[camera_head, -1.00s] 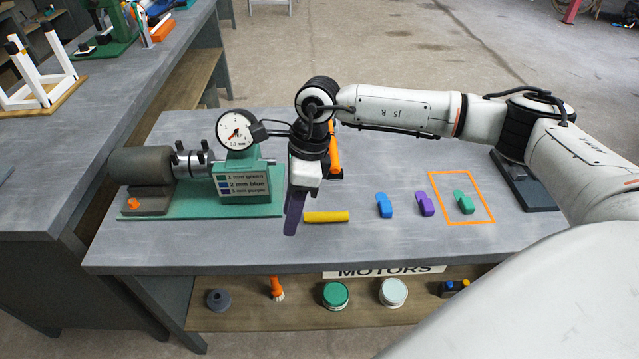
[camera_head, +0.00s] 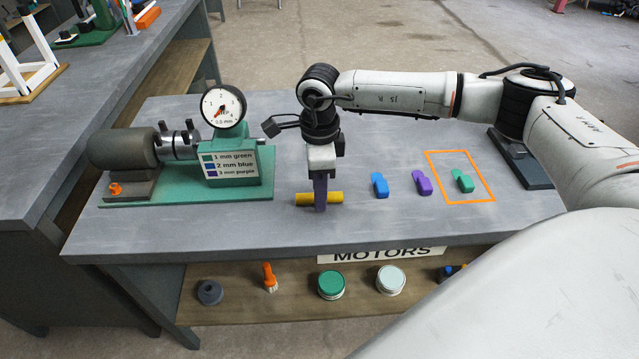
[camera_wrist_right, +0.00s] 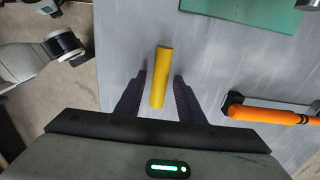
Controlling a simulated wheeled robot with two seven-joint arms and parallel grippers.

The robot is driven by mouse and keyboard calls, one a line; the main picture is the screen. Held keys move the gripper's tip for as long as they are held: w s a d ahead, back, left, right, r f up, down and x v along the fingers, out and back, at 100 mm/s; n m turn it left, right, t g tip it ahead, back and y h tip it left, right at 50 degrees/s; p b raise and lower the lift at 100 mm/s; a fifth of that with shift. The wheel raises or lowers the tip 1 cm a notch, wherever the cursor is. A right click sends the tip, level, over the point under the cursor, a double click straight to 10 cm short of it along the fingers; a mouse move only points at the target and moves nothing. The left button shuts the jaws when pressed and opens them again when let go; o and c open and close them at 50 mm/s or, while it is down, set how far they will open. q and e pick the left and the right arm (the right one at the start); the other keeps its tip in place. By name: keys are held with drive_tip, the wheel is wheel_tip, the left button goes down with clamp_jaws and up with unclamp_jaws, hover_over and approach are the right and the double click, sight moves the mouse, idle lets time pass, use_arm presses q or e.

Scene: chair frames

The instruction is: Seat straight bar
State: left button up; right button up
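The yellow bar (camera_head: 335,198) lies flat on the grey bench, left of the coloured blocks. My right gripper (camera_head: 320,207) points down at its middle and hides that part in the head view. In the right wrist view the yellow bar (camera_wrist_right: 160,78) runs between the two dark fingers of the right gripper (camera_wrist_right: 157,85), with a gap on each side. That gripper is open; how far the fingertips are above the bench is unclear. The green fixture (camera_head: 240,160) with a dial gauge (camera_head: 223,106) and motor (camera_head: 130,151) stands left of the bar. My left gripper is out of view.
A blue block (camera_head: 380,185), a purple block (camera_head: 422,183) and a green block (camera_head: 463,181) lie to the right, the green one inside an orange outline (camera_head: 430,176). An orange-handled tool (camera_wrist_right: 270,115) lies beside the gripper. Tins stand on the shelf below.

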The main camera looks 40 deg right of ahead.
drive_tip(key=shift+r, duration=0.1)
drive_tip(key=c, duration=0.4)
clamp_jaws()
drive_tip(key=shift+r, duration=0.1)
drive_tip(key=shift+r+p, duration=0.85)
drive_tip(key=shift+r, duration=0.1)
drive_tip(key=shift+r+p, duration=1.6)
drive_tip(key=shift+r, duration=0.8)
drive_tip(key=shift+r, duration=0.1)
wheel_tip(320, 180, up, 9)
drive_tip(key=p, duration=0.4)
